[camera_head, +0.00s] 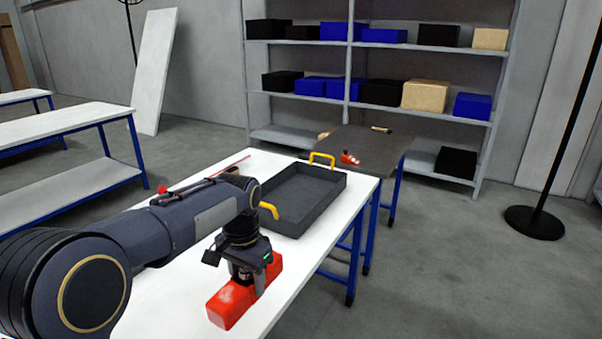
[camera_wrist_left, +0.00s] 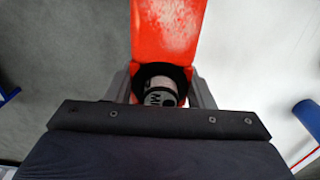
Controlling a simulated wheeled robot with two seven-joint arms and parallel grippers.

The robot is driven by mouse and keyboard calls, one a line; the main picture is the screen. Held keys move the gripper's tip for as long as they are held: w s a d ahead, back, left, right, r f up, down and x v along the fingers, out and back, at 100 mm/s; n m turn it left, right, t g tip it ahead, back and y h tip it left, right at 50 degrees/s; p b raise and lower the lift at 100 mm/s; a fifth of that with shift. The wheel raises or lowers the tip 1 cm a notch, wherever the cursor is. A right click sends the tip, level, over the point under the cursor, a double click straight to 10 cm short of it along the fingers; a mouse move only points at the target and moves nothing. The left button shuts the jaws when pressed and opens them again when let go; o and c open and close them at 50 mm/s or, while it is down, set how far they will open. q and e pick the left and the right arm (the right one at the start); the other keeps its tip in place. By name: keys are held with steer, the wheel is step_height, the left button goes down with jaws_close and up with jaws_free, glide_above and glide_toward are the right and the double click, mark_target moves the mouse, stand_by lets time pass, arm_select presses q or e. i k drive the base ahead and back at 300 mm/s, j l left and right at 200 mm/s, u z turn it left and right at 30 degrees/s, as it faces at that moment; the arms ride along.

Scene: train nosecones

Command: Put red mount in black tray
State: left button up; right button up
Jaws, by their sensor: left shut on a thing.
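The red mount (camera_head: 233,302) is a long red block with a worn pale patch, near the front right edge of the white table. My left gripper (camera_head: 246,282) is shut on it from above. In the left wrist view the red mount (camera_wrist_left: 168,40) runs up from between the fingers (camera_wrist_left: 163,88), with a dark round part and a grey cylinder at its near end. I cannot tell whether it touches the table. The black tray (camera_head: 301,196) is shallow, with yellow handles, and stands empty beyond the gripper. My right gripper is out of view.
The white table (camera_head: 180,305) carries the tray, and my left arm spans its left side. A darker table (camera_head: 365,146) with small red items stands beyond. Grey shelves (camera_head: 350,95) with black, blue and tan boxes line the back. White benches (camera_head: 60,125) stand at left.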

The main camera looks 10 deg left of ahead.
mark_target(284, 197)
steer(key=i+l, duration=0.35)
steer(key=i, duration=0.2)
steer(key=i+l, duration=0.4)
steer(key=i, duration=0.15)
steer(key=i+l, duration=0.35)
steer(key=i, duration=0.2)
steer(key=i+l+u, duration=0.85)
steer(key=l, duration=0.2)
steer(key=i+j+u, duration=0.1)
steer(key=i+u, duration=0.25)
steer(key=i, duration=0.15)
